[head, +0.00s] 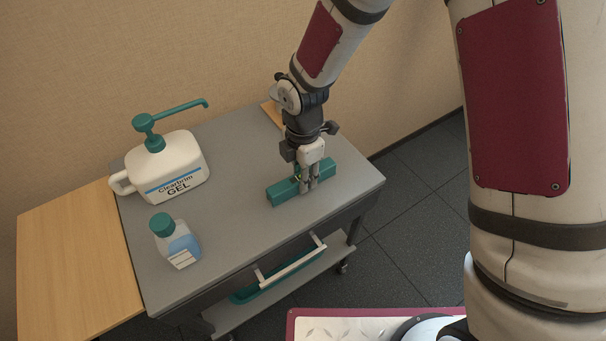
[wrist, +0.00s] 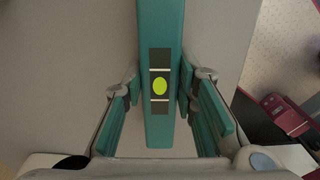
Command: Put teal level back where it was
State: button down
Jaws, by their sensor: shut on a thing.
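The teal level (head: 283,191) is a bar lying across the right part of the grey cart top. In the wrist view the level (wrist: 161,35) runs up between the fingers, with its yellow-green vial facing the camera. My gripper (head: 308,186) points down over the middle of the level and is shut on it. In the wrist view the fingers of my gripper (wrist: 161,92) stand on both sides of the bar near the vial. The fingers hide part of the level in the head view. I cannot tell whether the level touches the cart top.
A white gel jug (head: 180,165) with a teal pump and a small teal-capped bottle (head: 182,248) stand on the left of the grey cart (head: 230,215). A wooden leaf (head: 75,260) extends left. The cart top's middle is clear. A teal thing (head: 245,294) lies on the lower shelf.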

jog(key=shift+f, duration=0.2)
jog(key=c, duration=1.3)
grip_release()
